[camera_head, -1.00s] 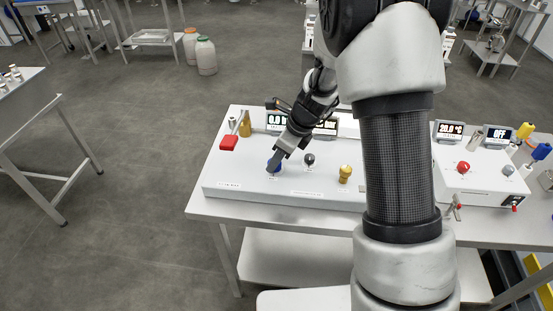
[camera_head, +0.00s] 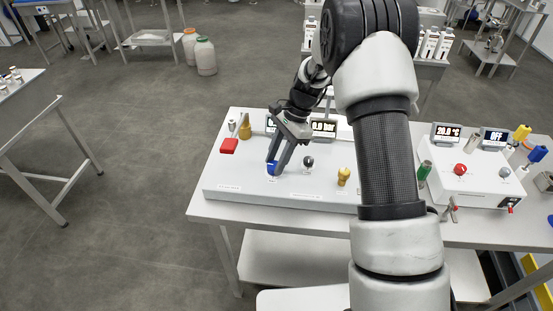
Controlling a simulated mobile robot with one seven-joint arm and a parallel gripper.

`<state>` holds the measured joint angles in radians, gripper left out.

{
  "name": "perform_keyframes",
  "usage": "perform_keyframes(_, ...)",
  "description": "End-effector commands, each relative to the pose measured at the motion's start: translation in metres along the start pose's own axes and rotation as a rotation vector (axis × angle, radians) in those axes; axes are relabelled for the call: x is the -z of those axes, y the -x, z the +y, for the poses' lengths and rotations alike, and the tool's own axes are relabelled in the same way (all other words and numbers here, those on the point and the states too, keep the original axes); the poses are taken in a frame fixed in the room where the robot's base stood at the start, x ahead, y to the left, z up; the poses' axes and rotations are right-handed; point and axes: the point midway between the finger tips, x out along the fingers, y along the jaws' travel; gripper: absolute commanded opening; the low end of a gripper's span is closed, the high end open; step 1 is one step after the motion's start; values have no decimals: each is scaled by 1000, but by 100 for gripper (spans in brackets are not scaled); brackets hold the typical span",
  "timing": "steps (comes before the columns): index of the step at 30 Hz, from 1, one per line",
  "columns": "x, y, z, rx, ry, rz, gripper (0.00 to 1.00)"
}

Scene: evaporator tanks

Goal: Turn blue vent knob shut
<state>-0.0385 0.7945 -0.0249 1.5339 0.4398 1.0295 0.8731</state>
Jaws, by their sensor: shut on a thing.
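The blue vent knob (camera_head: 271,168) is on the left part of the white sloped panel (camera_head: 235,180), near its front. My gripper (camera_head: 275,165) points down at it from above, with one dark finger on each side. It is shut on the knob. The fingers partly hide the knob, and I cannot tell the exact angle at which it stands.
Right of the knob are a black knob (camera_head: 308,161) and a yellow knob (camera_head: 343,176). A red-handled lever (camera_head: 229,146) is at the left, with displays (camera_head: 323,126) behind.

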Motion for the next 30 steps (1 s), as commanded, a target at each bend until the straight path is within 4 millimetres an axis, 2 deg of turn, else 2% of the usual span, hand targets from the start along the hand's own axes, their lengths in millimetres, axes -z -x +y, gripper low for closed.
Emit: perform_keyframes(30, -4, -2, -7, -369, 893, 1, 10)
